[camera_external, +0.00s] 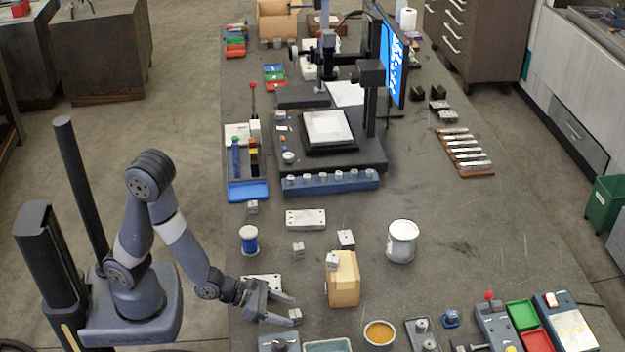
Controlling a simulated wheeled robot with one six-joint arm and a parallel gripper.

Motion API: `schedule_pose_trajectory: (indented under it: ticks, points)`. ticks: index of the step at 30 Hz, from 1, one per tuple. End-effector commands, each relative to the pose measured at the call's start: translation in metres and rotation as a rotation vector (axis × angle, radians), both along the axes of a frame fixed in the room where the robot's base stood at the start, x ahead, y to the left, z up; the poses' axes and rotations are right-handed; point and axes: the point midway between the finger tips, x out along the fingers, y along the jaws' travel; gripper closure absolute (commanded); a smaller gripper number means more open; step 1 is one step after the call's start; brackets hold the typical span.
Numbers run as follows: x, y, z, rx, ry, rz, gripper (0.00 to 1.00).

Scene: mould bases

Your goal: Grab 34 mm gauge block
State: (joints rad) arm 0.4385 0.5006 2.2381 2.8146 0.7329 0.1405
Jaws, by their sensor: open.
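My gripper (286,310) is open, low over the near left part of the bench. A small grey metal block (296,315) lies right at its fingertips, by the lower finger; I cannot tell whether they touch. Other small grey blocks stand further off: one block (298,250) behind the gripper, one block (346,239) near the wooden block, one block (333,262) at the wooden block's upper left, and one block (252,207) near the blue tray. The size markings are too small to read, so I cannot tell which is the 34 mm gauge block.
A wooden block (345,282) stands right of my gripper. A flat metal plate (262,281) lies just behind the gripper. A bowl of orange material (379,334), a white can (402,242) and a blue spool (249,239) stand around. The bench's right middle is clear.

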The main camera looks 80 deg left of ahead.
Motion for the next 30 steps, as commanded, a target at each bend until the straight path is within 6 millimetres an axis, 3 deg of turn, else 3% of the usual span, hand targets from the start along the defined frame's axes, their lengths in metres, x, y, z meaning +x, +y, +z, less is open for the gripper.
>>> schedule_pose_trajectory:
  ticks: [6, 15, 30]
  points:
    - [0.015, -0.002, -0.007, 0.001, 0.001, 0.001, 0.44]
    - [0.017, -0.003, -0.008, 0.000, 0.000, 0.001, 0.44]
    - [0.016, -0.003, -0.008, 0.000, 0.000, 0.001, 0.85]
